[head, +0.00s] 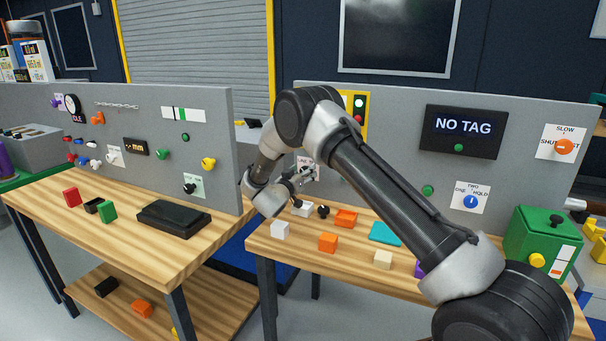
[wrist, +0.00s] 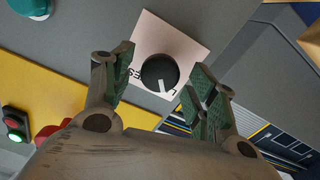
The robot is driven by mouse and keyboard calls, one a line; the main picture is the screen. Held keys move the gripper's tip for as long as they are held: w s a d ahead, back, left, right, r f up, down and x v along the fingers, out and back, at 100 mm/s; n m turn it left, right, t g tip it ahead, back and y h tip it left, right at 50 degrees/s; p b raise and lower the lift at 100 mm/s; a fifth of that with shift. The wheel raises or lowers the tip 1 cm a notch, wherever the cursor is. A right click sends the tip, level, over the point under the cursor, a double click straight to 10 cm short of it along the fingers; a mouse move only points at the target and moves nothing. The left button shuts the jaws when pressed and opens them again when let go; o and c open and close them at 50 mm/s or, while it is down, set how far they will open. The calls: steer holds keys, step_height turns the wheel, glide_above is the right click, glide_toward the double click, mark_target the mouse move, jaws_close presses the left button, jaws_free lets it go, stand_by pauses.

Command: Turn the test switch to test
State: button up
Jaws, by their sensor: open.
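The test switch is a round black knob (wrist: 158,70) on a pale square label (wrist: 180,32) in the wrist view. Its white pointer mark points toward the bottom of the picture, near a partly seen "L". Letters reading like "ES" show at the knob's left, partly hidden by my finger. My gripper (wrist: 160,62) is open, with one green-padded finger on each side of the knob in the picture and gaps visible between. Whether the fingertips reach the knob's depth I cannot tell. In the head view my gripper (head: 298,182) is at the grey panel, largely covering the switch and its label (head: 307,163).
A yellow plate with red and green lights (head: 359,105) is on the panel beside the switch. A wooden bench (head: 300,262) below carries loose blocks, including a white one (head: 280,230) and an orange one (head: 328,243). A second panel (head: 215,130) stands to the left.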

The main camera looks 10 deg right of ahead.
steer(key=shift+d, duration=0.1)
steer(key=shift+c, duration=0.5)
steer(key=c, duration=0.9)
steer(key=shift+c, duration=0.2)
steer(key=shift+m, duration=0.4)
steer(key=shift+d+f+m, duration=0.1)
steer(key=shift+m, duration=7.5)
